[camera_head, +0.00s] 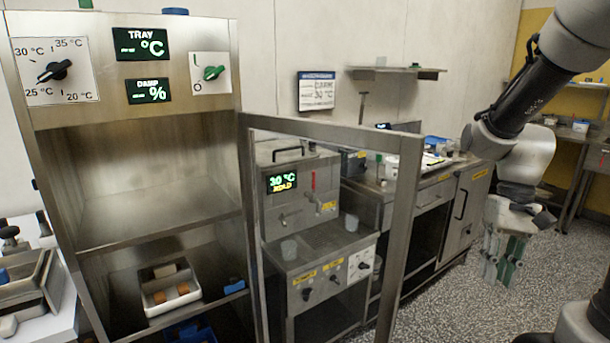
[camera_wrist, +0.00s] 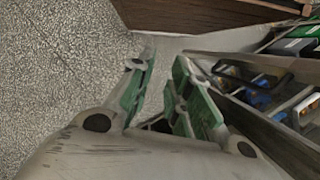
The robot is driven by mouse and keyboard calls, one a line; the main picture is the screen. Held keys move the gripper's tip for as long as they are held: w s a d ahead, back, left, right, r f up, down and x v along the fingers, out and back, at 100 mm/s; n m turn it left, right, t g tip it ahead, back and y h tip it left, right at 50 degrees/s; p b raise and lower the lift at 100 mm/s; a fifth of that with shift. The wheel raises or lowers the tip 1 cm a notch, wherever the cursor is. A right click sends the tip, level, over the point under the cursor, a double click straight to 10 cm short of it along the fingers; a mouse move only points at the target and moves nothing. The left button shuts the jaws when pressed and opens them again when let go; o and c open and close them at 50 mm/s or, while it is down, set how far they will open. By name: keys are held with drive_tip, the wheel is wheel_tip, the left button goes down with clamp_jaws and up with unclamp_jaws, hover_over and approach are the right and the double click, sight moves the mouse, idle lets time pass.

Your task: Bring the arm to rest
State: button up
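My gripper (camera_head: 504,262) hangs fingers-down at the right of the head view, over the speckled floor and apart from the benches. Its green-padded fingers also show in the wrist view (camera_wrist: 160,70), with a clear gap between them. They are open and hold nothing. My arm comes down from the upper right corner to the gripper.
A steel cabinet (camera_head: 160,112) stands at left, with a white tray (camera_head: 154,311) inside and its framed door (camera_head: 402,230) swung open. A machine (camera_head: 268,215) reads 30 °C HOLD behind the door.

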drive_tip(key=s+r+n+t+h, duration=0.1)
drive_tip(key=s+r+n+t, duration=0.1)
drive_tip(key=s+r+t, duration=0.4)
wheel_tip(320, 180, up, 6)
drive_tip(key=shift+a+f+t+h, duration=0.2)
drive_tip(key=shift+a+t+h, duration=0.15)
drive_tip(key=shift+t, duration=0.35)
